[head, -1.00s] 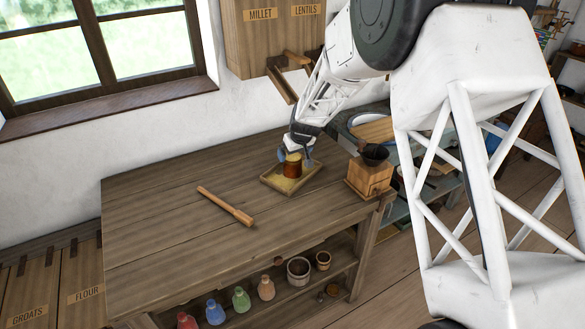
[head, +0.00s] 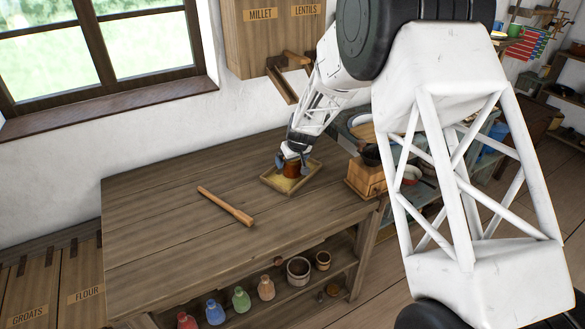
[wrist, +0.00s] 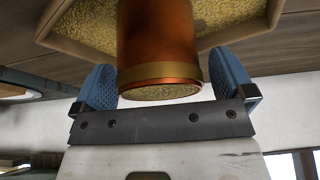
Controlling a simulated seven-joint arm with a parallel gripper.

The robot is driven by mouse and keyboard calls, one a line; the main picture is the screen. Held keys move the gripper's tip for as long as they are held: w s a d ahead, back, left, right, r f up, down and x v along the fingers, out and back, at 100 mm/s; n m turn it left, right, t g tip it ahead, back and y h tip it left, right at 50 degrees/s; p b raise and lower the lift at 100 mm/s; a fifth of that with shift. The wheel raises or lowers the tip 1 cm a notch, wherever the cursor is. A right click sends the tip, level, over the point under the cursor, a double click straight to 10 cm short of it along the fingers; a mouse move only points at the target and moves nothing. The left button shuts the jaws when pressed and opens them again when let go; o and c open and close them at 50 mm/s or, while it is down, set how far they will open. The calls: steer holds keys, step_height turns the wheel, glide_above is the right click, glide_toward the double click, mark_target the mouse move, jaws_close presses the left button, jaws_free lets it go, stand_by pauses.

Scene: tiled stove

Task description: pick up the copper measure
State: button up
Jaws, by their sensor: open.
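The copper measure (head: 291,169) is a small copper cup with a brass-coloured band, standing in a shallow wooden tray (head: 311,176) of yellow grain. It also shows large in the wrist view (wrist: 157,45), with grainy yellow stuff visible at its open end. My gripper (head: 293,160) is open at the tray. In the wrist view its two blue pads (wrist: 168,88) stand to the left and right of the measure's banded end, with a gap on each side. The measure's far end is cut off by the wrist picture's edge.
A wooden grinder box (head: 364,178) stands right of the tray, partly behind my arm. A rolling pin (head: 226,206) lies left on the table (head: 150,220). Several coloured bottles (head: 241,299) and pots stand on the shelf below. The table's left side is clear.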

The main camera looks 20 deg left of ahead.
steer(key=shift+w+a+f, duration=0.1)
steer(key=shift+w+f, duration=0.05)
steer(key=shift+f, duration=0.2)
stand_by(0.3)
steer(key=c, duration=1.2)
steer(key=shift+c, duration=0.2)
steer(key=shift+r, duration=0.15)
steer(key=shift+r, duration=1.75)
steer(key=s+d+r, duration=0.1)
steer(key=s+d, duration=0.6)
steer(key=s, duration=0.7)
steer(key=shift+d+r, duration=0.15)
steer(key=shift+d, duration=0.05)
